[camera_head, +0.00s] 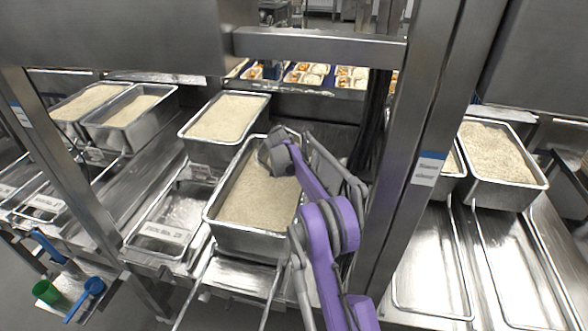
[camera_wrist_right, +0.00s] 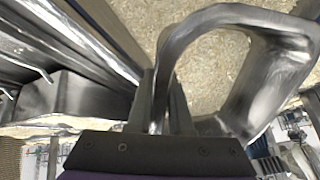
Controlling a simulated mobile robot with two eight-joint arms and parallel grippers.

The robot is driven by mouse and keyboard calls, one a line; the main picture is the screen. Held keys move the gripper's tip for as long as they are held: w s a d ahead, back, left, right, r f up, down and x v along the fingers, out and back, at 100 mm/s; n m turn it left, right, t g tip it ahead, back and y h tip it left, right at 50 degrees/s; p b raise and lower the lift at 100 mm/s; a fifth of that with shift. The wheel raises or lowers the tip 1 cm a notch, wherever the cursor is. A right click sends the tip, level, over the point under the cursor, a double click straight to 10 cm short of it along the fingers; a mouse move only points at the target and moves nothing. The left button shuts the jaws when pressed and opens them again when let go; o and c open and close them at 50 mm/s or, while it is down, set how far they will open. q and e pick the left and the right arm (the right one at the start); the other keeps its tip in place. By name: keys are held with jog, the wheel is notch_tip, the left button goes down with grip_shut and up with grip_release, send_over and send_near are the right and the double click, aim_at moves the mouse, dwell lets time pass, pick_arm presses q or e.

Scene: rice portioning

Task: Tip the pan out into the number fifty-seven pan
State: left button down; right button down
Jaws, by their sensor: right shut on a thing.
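My right gripper (camera_wrist_right: 163,85) is shut on a shiny metal handle loop (camera_wrist_right: 272,95) in the right wrist view, with pale rice grains behind it. In the head view my purple right arm reaches in from the bottom over a steel pan (camera_head: 250,243) of rice in the middle rack lane; this pan sits slightly tilted. Its right side and my right fingertips are hidden by the arm. Another rice pan (camera_head: 191,148) stands just behind it to the left. I cannot read the number fifty-seven on any pan. My left gripper is out of view.
More rice pans stand at the far left (camera_head: 126,143) and at the right (camera_head: 505,197). A steel upright (camera_head: 410,180) stands close to the right of my arm. Empty trays (camera_head: 160,248) lie at the front. Green and blue scoops (camera_head: 92,286) are at the lower left.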

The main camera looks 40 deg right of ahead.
jog(key=shift+r+t+h+b, duration=0.3)
jog(key=shift+r+h, duration=0.55)
jog(key=shift+h, duration=0.25)
jog(key=r+h, duration=0.2)
jog(key=shift+a+n+t+h+b, duration=0.3)
jog(key=shift+a+t+b, duration=0.05)
jog(key=shift+t+b, duration=0.05)
jog(key=shift+s+a+r+h, duration=0.15)
jog(key=shift+a+r+h, duration=0.05)
jog(key=shift+r+h, duration=0.45)
jog(key=shift+a+r+n+t+h, duration=0.3)
jog(key=shift+h, duration=0.35)
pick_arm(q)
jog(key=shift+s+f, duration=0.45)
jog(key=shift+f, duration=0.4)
pick_arm(e)
jog(key=shift+s+a+r+n+t+h, duration=0.15)
jog(key=shift+a+r+t+h, duration=0.3)
jog(key=shift+h, duration=0.35)
jog(key=shift+a+r+n+t+h, duration=0.2)
jog(key=shift+a+r+h, duration=0.25)
jog(key=shift+h, duration=0.35)
